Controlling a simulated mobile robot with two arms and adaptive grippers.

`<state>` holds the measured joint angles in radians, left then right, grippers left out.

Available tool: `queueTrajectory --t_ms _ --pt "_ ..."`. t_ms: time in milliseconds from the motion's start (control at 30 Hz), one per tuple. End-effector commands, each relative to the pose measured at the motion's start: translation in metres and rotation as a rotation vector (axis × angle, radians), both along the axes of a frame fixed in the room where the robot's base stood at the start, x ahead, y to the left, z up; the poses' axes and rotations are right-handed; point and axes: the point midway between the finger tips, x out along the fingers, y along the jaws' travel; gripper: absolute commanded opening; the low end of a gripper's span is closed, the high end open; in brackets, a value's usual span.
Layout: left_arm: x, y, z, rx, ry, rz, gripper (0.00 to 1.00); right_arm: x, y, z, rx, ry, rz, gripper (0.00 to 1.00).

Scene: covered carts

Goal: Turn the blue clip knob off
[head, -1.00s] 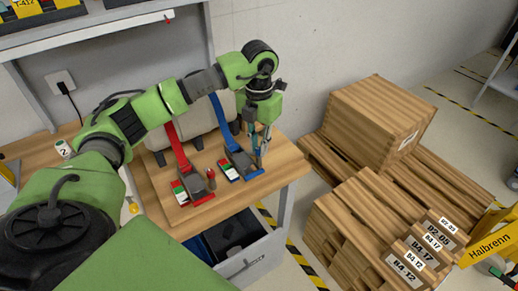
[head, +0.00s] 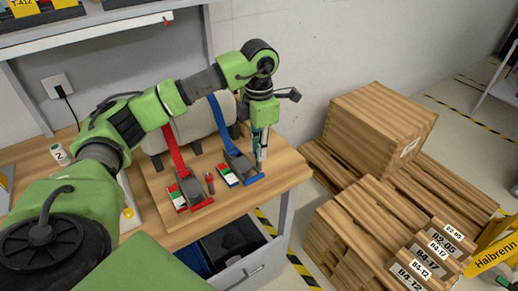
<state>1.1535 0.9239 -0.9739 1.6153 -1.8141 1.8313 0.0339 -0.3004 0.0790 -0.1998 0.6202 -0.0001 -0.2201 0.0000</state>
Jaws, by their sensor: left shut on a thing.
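The blue clip (head: 238,163) is a dark grey block with a blue strap (head: 218,118) and a blue front edge, standing on the wooden table. A red, white and green label (head: 228,175) lies along its left side. My left gripper (head: 261,158) points down at the clip's right side, its fingers shut. The blue clip's knob is hidden by the fingers, which close on something at its place. My right gripper is out of view.
A red clip (head: 190,188) with a red strap stands to the left, its small knob (head: 210,183) upright beside it. A grey cylinder (head: 190,128) lies behind both clips. An open drawer (head: 240,262) is below. Wooden boxes (head: 375,125) stand on the right.

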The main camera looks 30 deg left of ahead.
Motion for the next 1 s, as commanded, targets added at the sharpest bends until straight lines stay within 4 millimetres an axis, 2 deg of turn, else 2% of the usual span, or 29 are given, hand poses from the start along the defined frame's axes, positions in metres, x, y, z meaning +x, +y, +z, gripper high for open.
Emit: queueTrajectory --t_ms 367,400,433,467,800,867,1000 --pt "0.001 0.0 0.002 0.0 -0.004 -0.002 0.0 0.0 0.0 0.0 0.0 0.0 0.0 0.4" --pt "0.001 0.0 0.002 0.0 -0.004 -0.002 0.22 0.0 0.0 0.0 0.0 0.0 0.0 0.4" --pt "0.001 0.0 0.002 0.0 -0.004 -0.002 0.3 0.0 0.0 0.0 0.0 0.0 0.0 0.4" --pt "0.001 0.0 0.002 0.0 -0.004 -0.002 0.31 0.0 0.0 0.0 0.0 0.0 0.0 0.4" --pt "0.001 0.0 0.002 0.0 -0.002 -0.002 0.31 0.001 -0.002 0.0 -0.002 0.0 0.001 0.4" --pt "0.001 0.0 0.006 -0.001 -0.003 -0.002 0.31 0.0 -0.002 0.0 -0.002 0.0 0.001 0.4" --pt "0.001 0.0 0.025 -0.001 -0.005 -0.002 0.31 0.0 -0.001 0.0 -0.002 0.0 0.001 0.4"
